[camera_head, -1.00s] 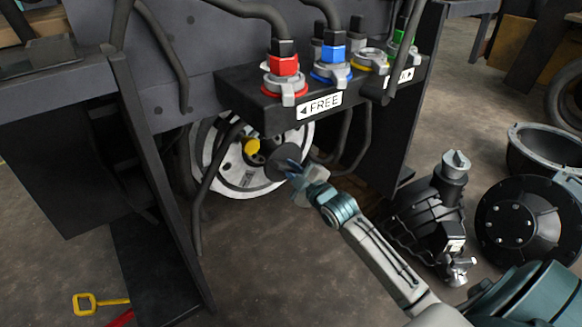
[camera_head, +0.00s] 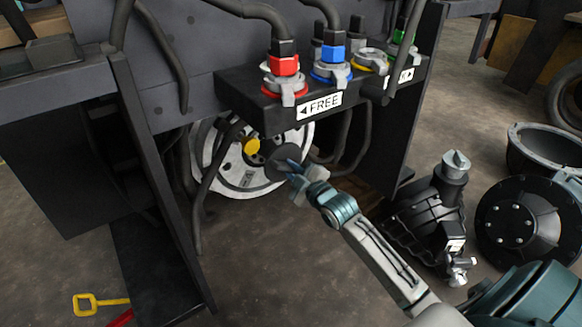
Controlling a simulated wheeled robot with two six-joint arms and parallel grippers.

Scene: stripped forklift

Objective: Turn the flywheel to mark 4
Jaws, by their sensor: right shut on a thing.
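The flywheel (camera_head: 236,183) is a pale metal disc with dark slots, upright under the dark panel. Its upper part is hidden by the panel, and hoses cross its left side. A yellow round piece (camera_head: 252,146) shows in front of its middle. A dark round disc (camera_head: 280,168) stands out right of it. My right gripper (camera_head: 292,167) reaches in from the lower right and is shut at this dark disc, seemingly on it; the fingertips are small and partly blended with it. No mark numbers can be read on the flywheel. My left gripper is not in view.
Hoses hang on both sides. A black pump-like part (camera_head: 432,215) and a round black housing (camera_head: 520,226) lie on the floor at right. A yellow-handled tool (camera_head: 86,304) lies lower left.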

